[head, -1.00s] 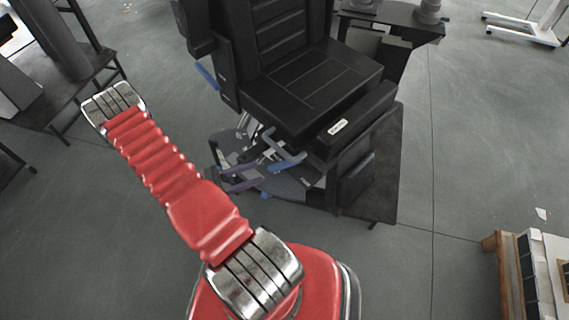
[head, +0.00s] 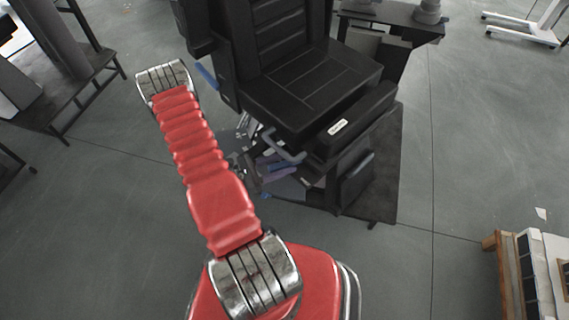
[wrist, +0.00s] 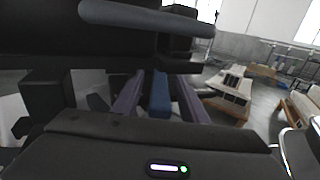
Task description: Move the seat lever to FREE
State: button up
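The black seat (head: 310,85) stands on a dark base. A blue-grey bent handle (head: 285,150) sticks out under its front; it crosses the top of the wrist view close up (wrist: 145,18). My gripper (head: 283,171) is below this handle, partly hidden by dark parts. In the wrist view its two purple fingers (wrist: 158,90) are apart, with a blue bar (wrist: 160,98) between them. Narrow gaps seem to show beside the bar, so I see no firm grip. Another blue lever (head: 206,76) is beside the backrest. No FREE marking is legible.
A dark table (head: 75,85) stands at left and a bench with cylinders (head: 390,15) behind the seat. A wooden-edged unit (head: 505,270) is at lower right. The seat's base plate (head: 385,180) lies right of my gripper.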

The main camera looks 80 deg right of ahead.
jog(key=shift+s+d, duration=0.1)
jog(key=shift+s, duration=0.15)
jog(key=shift+c, duration=0.4)
grip_shut()
dwell(0.4)
